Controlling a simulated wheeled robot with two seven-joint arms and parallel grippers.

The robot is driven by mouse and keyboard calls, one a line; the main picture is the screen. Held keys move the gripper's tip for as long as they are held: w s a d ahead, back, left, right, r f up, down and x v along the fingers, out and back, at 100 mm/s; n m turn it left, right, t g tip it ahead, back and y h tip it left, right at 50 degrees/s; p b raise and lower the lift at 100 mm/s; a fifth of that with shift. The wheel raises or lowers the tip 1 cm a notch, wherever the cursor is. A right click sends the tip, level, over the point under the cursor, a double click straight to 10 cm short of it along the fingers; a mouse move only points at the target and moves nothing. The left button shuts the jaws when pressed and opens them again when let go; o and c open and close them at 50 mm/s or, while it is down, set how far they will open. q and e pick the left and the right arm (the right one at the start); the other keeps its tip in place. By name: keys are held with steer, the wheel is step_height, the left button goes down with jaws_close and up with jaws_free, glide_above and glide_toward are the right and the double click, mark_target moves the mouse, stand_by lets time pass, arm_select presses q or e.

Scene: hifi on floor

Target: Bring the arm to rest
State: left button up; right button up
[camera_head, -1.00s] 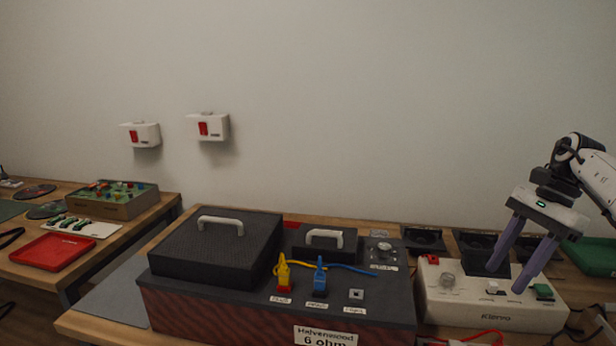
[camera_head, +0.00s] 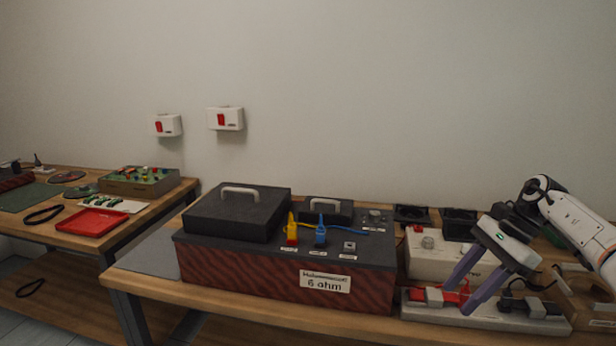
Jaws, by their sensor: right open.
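My right arm comes in from the right edge in the head view. Its gripper (camera_head: 458,296) points down and to the left with its two purple fingers apart and nothing between them. The fingers show in front of the white box (camera_head: 424,262) and over the board with red and grey parts (camera_head: 476,319). I cannot tell whether the fingertips touch anything there. My left gripper is not in view.
A dark amplifier box labelled 6 ohm (camera_head: 326,283), with yellow and blue plugs, stands left of my gripper. Black units (camera_head: 412,214) stand behind the white box. A second table (camera_head: 150,212) at the left holds a red tray (camera_head: 93,222). The air above the amplifier is clear.

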steer(key=s+a+f+m+t+y, duration=0.25)
steer(key=a+f+m, duration=0.2)
steer(key=a, duration=0.55)
steer(key=s+a+f+m+t+y, duration=0.15)
steer(key=a+f+m+y, duration=0.35)
steer(key=a, duration=0.5)
steer(key=s+a+f+m+t+y, duration=0.1)
steer(key=a+f+m+t+y, duration=0.15)
steer(key=a+m, duration=0.55)
steer(key=s+d+f+m+h, duration=0.4)
steer(key=s+m, duration=0.5)
steer(key=m, duration=0.3)
steer(key=s+d+f+m+t+h, duration=0.1)
steer(key=s+d+f+m+h, duration=0.2)
steer(key=s+f+m, duration=0.4)
steer(key=s+d+f+m+t+h, duration=0.1)
steer(key=s+d+f+m+h, duration=0.3)
steer(key=s+m, duration=0.7)
step_height(320, 180, down, 2)
steer(key=m+h, duration=0.2)
steer(key=m, duration=0.3)
steer(key=shift+s+d+f+m, duration=0.2)
steer(key=shift+d+m, duration=0.1)
steer(key=shift+m, duration=0.05)
